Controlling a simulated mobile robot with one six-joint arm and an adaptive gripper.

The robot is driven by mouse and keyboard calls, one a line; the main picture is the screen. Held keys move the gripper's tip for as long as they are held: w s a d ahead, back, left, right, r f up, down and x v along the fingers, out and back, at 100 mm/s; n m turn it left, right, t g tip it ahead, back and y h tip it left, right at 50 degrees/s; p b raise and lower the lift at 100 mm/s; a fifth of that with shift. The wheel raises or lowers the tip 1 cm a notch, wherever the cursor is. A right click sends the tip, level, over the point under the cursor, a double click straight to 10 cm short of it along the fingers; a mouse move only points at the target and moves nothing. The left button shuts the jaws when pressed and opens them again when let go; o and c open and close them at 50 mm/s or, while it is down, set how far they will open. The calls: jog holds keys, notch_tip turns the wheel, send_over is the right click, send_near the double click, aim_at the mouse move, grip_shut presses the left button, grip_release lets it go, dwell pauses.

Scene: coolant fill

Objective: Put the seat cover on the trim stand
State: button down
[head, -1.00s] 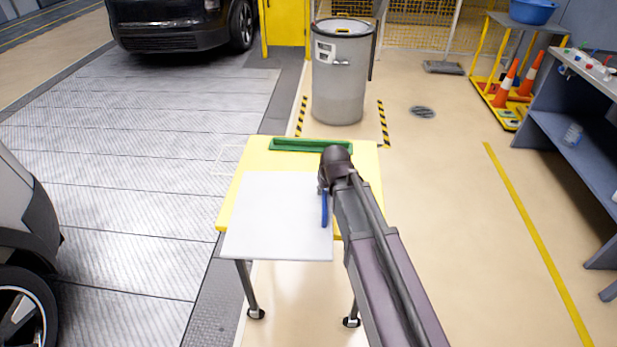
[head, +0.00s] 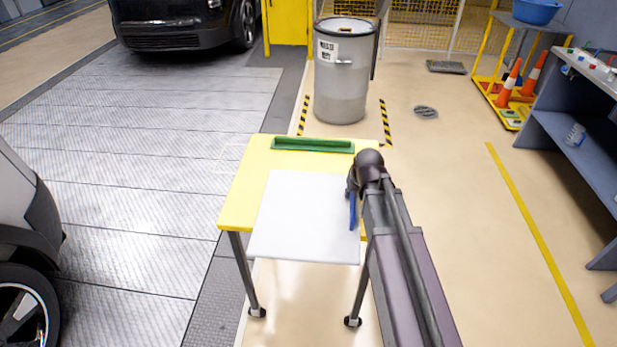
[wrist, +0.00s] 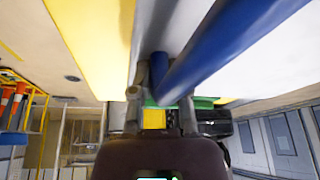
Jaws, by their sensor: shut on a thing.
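The seat cover, which I take to be the flat white sheet (head: 305,220) with a blue bar (head: 353,212) at its right edge, lies over the front right of the yellow-topped stand (head: 240,195), which I take to be the trim stand. Its near edge reaches past the stand's front. I cannot tell whether it touches the top. My gripper (head: 352,188) is at its right side, shut on the blue bar. In the wrist view the blue bar (wrist: 225,45) runs up from between my fingers (wrist: 158,98), with the yellow top (wrist: 95,35) at left.
A green tray (head: 312,145) lies along the stand's far edge. A grey drum (head: 344,85) stands behind it. Cars (head: 25,215) are at the left and back. A blue-grey workbench (head: 580,150) is at the right. The floor between stand and bench is clear.

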jog(key=shift+d, duration=0.2)
jog(key=b, duration=0.1)
send_near(344, 170)
jog(key=shift+s+a+f, duration=0.35)
jog(key=shift+s, duration=0.2)
jog(key=shift+s+a+f, duration=0.4)
jog(key=shift+s, duration=0.15)
jog(key=shift+w, duration=0.1)
jog(key=shift+w, duration=0.3)
jog(key=shift+b+x, duration=1)
jog(key=shift+b, duration=0.15)
jog(key=shift+s+f+b, duration=0.1)
jog(key=shift+f+b, duration=0.8)
jog(key=shift+d+f, duration=0.1)
jog(key=shift+f, duration=0.05)
jog(key=c, duration=0.6)
grip_release()
